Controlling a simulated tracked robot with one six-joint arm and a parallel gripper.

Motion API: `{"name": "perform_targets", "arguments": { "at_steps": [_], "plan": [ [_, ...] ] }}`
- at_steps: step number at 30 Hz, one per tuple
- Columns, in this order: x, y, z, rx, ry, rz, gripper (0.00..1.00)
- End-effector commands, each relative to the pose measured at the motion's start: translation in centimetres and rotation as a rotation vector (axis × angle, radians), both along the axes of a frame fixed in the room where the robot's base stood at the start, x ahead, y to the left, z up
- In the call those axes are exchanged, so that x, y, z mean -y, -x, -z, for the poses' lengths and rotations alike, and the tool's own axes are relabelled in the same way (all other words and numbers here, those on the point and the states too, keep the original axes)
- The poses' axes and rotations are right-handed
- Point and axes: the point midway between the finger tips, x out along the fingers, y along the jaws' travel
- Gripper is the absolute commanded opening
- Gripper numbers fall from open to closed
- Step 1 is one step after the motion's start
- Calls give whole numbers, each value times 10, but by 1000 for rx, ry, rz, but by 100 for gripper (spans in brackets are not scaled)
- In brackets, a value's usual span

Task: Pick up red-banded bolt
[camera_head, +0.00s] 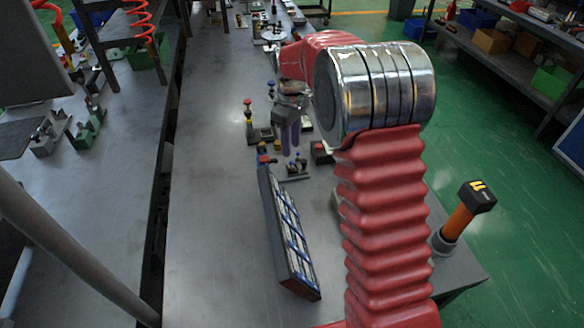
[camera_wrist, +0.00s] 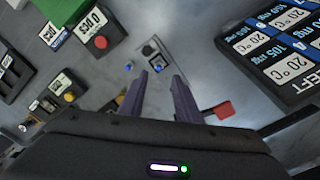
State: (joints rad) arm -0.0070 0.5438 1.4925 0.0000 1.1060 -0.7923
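I cannot make out a bolt with a clear red band in either view. My gripper (camera_head: 290,144), with two purple fingers, points down over the grey bench in the head view. In the wrist view the fingers (camera_wrist: 158,76) stand apart with nothing between them. Beyond their tips is a small plate with a dark socket (camera_wrist: 152,50) and blue-tipped pieces (camera_wrist: 158,68). In the head view the plate (camera_head: 292,177) lies just below the fingers.
A dark labelled panel (camera_head: 288,232) lies on the bench in front of the gripper. An orange-handled tool (camera_head: 462,215) stands at the bench's right edge. The bench's front left is clear.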

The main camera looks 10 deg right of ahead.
Motion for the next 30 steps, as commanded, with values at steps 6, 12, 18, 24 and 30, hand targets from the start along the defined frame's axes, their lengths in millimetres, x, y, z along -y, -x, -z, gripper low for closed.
{"name": "perform_targets", "arguments": {
  "at_steps": [6,12,18,24,30],
  "plan": [
    [0,0,20,0,0,0,30],
    [0,0,20,1,0,-1,30],
    [0,0,24,0,0,-1,30],
    [0,-1,48,-3,0,-1,30],
    [0,-2,69,0,0,-1,30]
  ]
}}
